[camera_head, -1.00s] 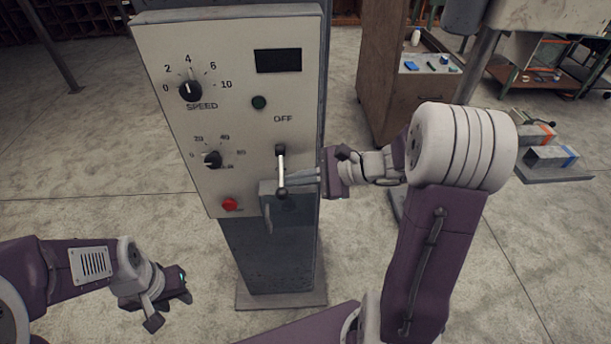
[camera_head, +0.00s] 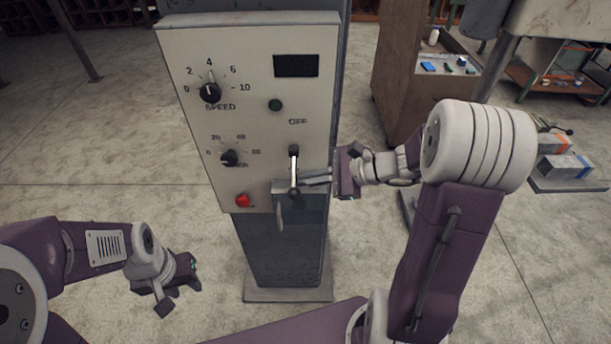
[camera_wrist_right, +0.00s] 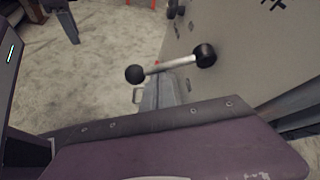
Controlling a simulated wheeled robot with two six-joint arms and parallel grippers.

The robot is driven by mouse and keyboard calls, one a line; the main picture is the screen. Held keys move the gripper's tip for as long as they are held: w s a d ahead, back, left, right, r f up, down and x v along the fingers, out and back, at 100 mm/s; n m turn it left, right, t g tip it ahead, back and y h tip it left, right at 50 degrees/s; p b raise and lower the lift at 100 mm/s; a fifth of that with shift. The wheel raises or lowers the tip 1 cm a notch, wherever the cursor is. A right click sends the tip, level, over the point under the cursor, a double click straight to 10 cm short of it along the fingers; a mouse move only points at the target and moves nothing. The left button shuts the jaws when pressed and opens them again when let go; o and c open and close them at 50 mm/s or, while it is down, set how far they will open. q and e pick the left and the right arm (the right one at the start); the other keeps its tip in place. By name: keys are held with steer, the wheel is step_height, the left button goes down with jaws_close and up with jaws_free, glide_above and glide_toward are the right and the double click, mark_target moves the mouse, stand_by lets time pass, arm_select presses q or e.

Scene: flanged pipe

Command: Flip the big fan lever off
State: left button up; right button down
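The fan lever (camera_head: 294,172) is a pale rod with a dark ball knob on the control panel (camera_head: 215,60), below the word OFF. It hangs down from its upper pivot, the knob at the lower end. In the right wrist view the rod (camera_wrist_right: 168,67) runs between two black balls. My right gripper (camera_head: 286,187) reaches in from the right, its grey fingers at the knob end. In the wrist view a finger shows just below the rod; contact and finger gap are unclear. My left gripper (camera_head: 166,300) is low at the left, away from the panel; its opening is unclear.
A brown cabinet (camera_head: 402,90) is behind at right.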

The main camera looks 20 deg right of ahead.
step_height(320, 180, up, 6)
steer(key=m+g+p, duration=0.4)
steer(key=p, duration=1.2)
steer(key=shift+s+r+y+p, duration=0.2)
steer(key=shift+s+y+p, duration=0.1)
steer(key=shift+y, duration=0.1)
steer(key=shift+w+r, duration=0.2)
steer(key=shift+r, duration=0.05)
steer(key=f+b, duration=0.1)
steer(key=s+f+b, duration=0.1)
steer(key=f, duration=0.2)
steer(key=shift+s+d+f+b, duration=0.2)
steer(key=shift+s+d+b, duration=0.1)
steer(key=shift+s+b, duration=0.1)
steer(key=b, duration=0.2)
glide_toward(293, 187)
steer(key=shift+w+v, duration=0.4)
steer(key=shift+v, duration=1.9)
steer(key=shift+w+d, duration=0.1)
steer(key=shift+w, duration=0.2)
steer(key=shift+w, duration=0.1)
